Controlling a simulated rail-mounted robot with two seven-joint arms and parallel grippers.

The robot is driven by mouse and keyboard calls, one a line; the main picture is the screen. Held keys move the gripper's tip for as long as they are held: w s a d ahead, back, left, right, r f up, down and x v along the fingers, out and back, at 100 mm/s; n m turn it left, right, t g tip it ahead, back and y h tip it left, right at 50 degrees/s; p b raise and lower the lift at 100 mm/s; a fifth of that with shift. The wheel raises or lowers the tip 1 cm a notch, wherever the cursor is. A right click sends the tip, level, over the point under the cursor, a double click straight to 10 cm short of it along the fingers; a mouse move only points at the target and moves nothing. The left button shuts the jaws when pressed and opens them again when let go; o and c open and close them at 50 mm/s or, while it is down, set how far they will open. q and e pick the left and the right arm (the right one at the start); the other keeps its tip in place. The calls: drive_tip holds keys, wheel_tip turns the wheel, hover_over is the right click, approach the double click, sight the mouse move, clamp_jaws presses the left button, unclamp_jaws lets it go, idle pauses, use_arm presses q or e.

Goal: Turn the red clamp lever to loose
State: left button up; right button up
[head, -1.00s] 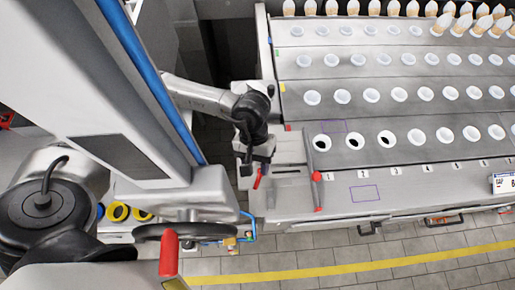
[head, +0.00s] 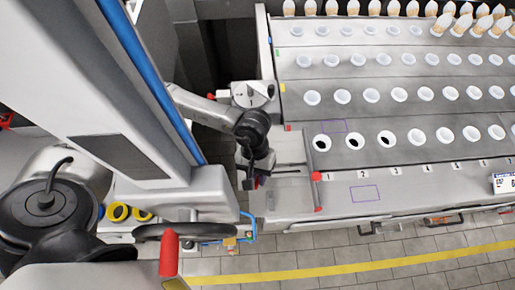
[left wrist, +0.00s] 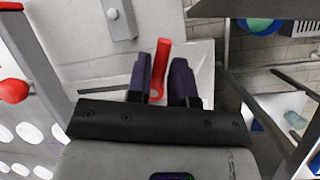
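The red clamp lever (left wrist: 161,66) shows in the left wrist view as a short red bar, between the two dark fingers of my left gripper (left wrist: 160,84). It lies close to the left finger, and a gap shows between it and the right finger. My left gripper is open around it. In the head view my left gripper (head: 253,184) points down over the left end of the metal bench, and hides most of the lever. Whether a finger touches the lever I cannot tell. My right gripper is not in view.
A rod with red knobs (head: 316,177) stands to the right of the gripper; a red knob also shows in the left wrist view (left wrist: 12,91). The bench (head: 285,197) has rows of holes with white rims. A handwheel with a red handle (head: 169,255) is at lower left.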

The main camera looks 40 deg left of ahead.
use_arm(q)
clamp_jaws()
drive_tip(key=shift+d+f+n+b, duration=0.1)
drive_tip(key=shift+f+n+b, duration=0.15)
drive_tip(key=shift+n+b, duration=0.45)
drive_tip(key=shift+d+n+t+b, duration=0.1)
drive_tip(key=shift+n+t+b, duration=0.35)
drive_tip(key=shift+b, duration=0.25)
drive_tip(key=shift+w+r+n+h, duration=0.1)
drive_tip(key=shift+r+n+h, duration=0.1)
drive_tip(key=shift+n+h, duration=0.15)
drive_tip(key=shift+o, duration=1.8)
unclamp_jaws()
drive_tip(key=shift+o, duration=0.2)
drive_tip(key=shift+r, duration=0.1)
